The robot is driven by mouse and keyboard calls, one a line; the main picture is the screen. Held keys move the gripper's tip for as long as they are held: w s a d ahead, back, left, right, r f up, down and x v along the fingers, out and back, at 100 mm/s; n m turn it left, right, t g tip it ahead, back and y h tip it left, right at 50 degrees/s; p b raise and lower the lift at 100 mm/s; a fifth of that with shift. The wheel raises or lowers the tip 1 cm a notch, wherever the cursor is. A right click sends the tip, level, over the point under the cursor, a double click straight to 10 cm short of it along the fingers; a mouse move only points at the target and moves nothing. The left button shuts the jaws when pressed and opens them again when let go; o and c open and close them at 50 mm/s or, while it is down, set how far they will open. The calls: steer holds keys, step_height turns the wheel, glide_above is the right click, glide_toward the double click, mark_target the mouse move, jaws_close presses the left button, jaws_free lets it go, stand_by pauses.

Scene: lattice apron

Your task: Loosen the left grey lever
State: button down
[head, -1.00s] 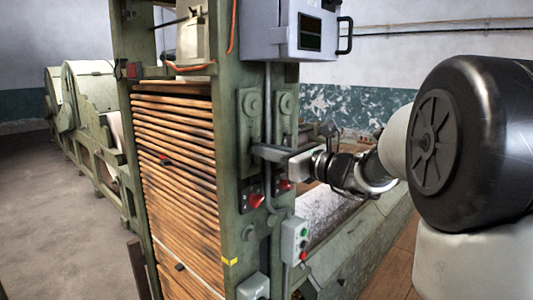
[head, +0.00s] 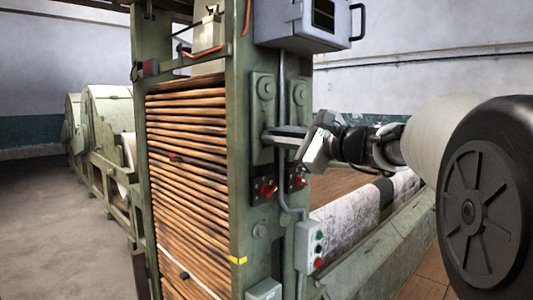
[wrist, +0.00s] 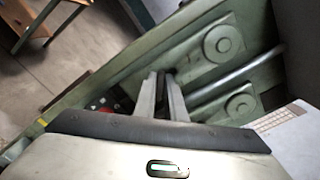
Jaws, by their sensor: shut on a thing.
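My gripper (head: 272,137) reaches in from the right at the front post of the green press. Its fingers point left, and its body is tilted. In the wrist view my fingers (wrist: 161,77) are nearly together, closed on a narrow dark piece, the left grey lever (wrist: 161,86). Most of the lever is hidden by the fingers. In the head view the fingers meet the left mounting plate (head: 262,90), below its round boss. The right mounting plate (head: 298,92) stands beside it, partly covered by my gripper.
Red knobs (head: 267,190) sit below the plates. A grey pipe (head: 281,90) runs down between the plates to a button box (head: 309,246). A grey cabinet (head: 305,22) hangs above. A stack of wooden slats (head: 187,170) fills the press at left.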

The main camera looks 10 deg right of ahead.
steer(key=shift+f+n+b, duration=0.2)
steer(key=shift+n+b, duration=0.9)
steer(key=shift+r, duration=0.1)
steer(key=c, duration=1.8)
jaws_free()
steer(key=p+v, duration=0.1)
steer(key=v, duration=1.6)
steer(key=shift+s+d, duration=0.1)
steer(key=shift+s, duration=0.1)
